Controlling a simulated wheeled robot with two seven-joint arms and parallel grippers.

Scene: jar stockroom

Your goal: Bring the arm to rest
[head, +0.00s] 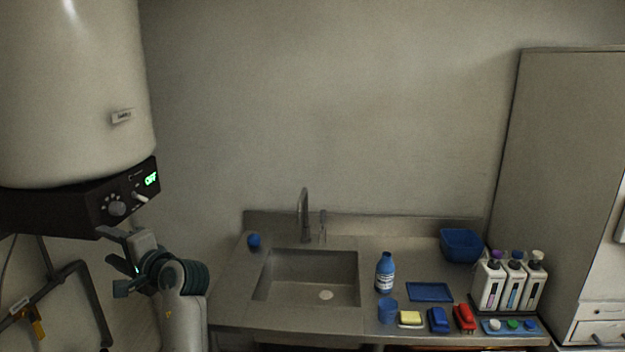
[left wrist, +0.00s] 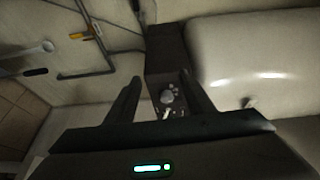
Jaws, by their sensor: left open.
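My left gripper (head: 112,262) is at the lower left of the head view, just below the black control box (head: 60,212) of a big white tank (head: 70,90). Its two fingers are apart with nothing between them. In the left wrist view my left gripper (left wrist: 160,78) shows both dark fingers spread. The control box (left wrist: 165,50) and its round knob (left wrist: 167,97) appear beyond and between them; I cannot tell the exact gap. In the head view the box has a dial (head: 117,208), a small lever (head: 140,197) and a green lit display (head: 151,179). My right gripper is not seen.
A steel counter with a sink (head: 310,275) and tap (head: 304,215) stands right of my arm. On it are a blue bottle (head: 385,275), a blue bin (head: 461,245) and several small items. A grey pipe frame (head: 75,270) is at the left.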

